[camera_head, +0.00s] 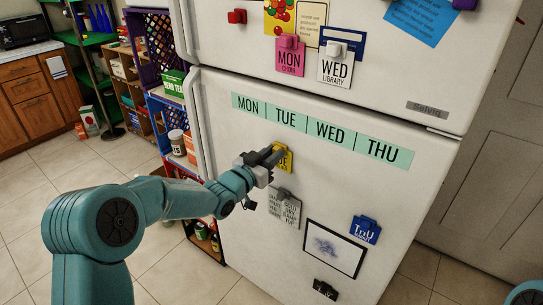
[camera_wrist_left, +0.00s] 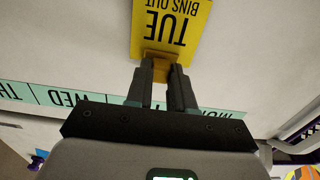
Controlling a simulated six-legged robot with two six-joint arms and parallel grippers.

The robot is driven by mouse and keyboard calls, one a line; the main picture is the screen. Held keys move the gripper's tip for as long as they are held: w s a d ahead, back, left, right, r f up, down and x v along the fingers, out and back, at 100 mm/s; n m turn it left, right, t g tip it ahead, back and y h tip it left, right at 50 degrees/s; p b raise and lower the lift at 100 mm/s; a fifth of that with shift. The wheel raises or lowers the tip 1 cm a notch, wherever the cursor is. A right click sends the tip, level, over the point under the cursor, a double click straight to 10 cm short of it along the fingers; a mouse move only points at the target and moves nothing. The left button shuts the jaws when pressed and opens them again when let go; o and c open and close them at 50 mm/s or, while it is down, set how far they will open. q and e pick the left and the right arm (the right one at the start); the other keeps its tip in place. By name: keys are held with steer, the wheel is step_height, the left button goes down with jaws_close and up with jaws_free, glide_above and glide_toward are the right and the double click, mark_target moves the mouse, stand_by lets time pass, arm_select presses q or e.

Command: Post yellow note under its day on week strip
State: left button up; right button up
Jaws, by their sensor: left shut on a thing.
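The yellow note (camera_head: 284,160) reads TUE, and BINS OUT in the left wrist view (camera_wrist_left: 172,25). It is below the TUE part of the green week strip (camera_head: 286,117), with a small gap to the strip. My left gripper (camera_head: 270,157) is shut on the yellow magnet block (camera_wrist_left: 160,66) at the note's edge. The fingers hide part of the note in the head view. I cannot tell whether the note lies flat on the fridge door (camera_head: 240,160). My right gripper is not in view.
Below are a grey-magnet list note (camera_head: 285,209), a framed drawing (camera_head: 334,247), a blue THU note (camera_head: 365,230) and a black magnet (camera_head: 325,289). Pink MON (camera_head: 290,58) and white WED (camera_head: 336,67) notes hang on the upper door. A shelf (camera_head: 176,141) stands left.

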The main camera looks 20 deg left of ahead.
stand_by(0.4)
arm_select(q)
steer(key=o, duration=0.9)
steer(key=shift+w, duration=0.1)
steer(key=b+v, duration=0.3)
steer(key=v, duration=0.4)
